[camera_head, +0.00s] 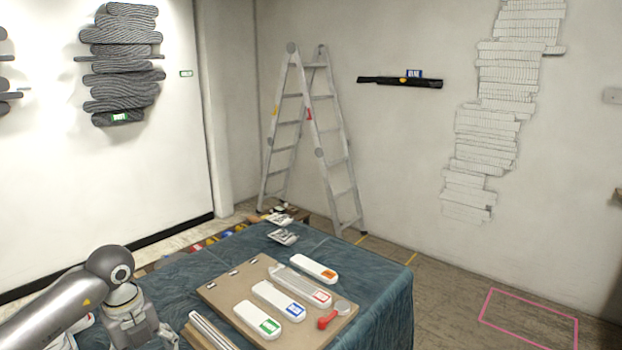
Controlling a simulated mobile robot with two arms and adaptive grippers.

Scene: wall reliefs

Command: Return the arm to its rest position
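One of my arms comes in from the left at the lower left, with its grey wrist over the table's left side. Its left gripper (140,335) points down near the bottom edge, left of the board; its fingers are mostly cut off or too small to read, so I cannot tell whether it is open or shut. Nothing clearly shows held in it. My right arm and gripper are not in view.
A table with a blue-green cloth (385,300) bears a brown board (225,292) with several white labelled cases and a red-handled tool (328,320). Metal rods (210,332) lie near the gripper. A stepladder (345,190) stands behind. Floor at the right is clear.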

